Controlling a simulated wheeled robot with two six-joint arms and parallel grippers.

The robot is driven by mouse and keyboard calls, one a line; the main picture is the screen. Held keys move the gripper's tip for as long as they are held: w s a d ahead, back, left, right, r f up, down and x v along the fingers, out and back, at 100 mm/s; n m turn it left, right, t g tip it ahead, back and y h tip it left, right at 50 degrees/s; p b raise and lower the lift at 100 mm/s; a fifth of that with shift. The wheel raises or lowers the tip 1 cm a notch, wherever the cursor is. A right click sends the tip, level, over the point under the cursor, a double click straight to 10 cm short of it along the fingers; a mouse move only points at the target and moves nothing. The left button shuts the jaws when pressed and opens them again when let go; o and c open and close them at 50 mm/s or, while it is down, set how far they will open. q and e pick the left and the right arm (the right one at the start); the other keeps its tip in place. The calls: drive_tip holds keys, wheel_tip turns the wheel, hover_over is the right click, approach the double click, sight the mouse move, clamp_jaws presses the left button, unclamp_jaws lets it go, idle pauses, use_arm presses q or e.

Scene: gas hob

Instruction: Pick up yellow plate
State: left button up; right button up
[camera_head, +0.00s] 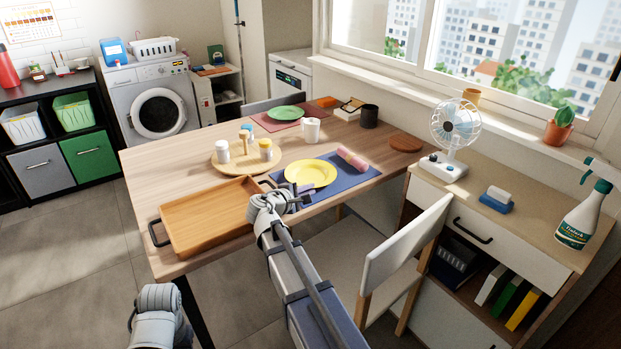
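The yellow plate (310,173) lies flat on a blue placemat (352,183) near the front right side of the wooden table. My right gripper (289,190) is over the table at the plate's near left side. Its fingers look spread apart, with nothing between them. It covers part of the placemat's left end, and I cannot tell whether it touches the plate. My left arm shows at the bottom left, off the table's front left corner. Its fingers do not show clearly.
A wooden tray (208,218) stands just left of my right gripper. A round board (245,156) with shakers is behind it. A rolled pink napkin (352,158) lies right of the plate. A white mug (311,130) stands behind it. A white chair (400,244) is at the right.

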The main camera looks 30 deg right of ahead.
sight(317, 194)
drive_tip(key=b+x, duration=0.1)
drive_tip(key=x, duration=0.3)
drive_tip(key=shift+d+f, duration=0.1)
drive_tip(key=shift+d, duration=0.15)
drive_tip(key=shift+s, duration=0.1)
clamp_jaws()
idle(0.9)
idle(0.4)
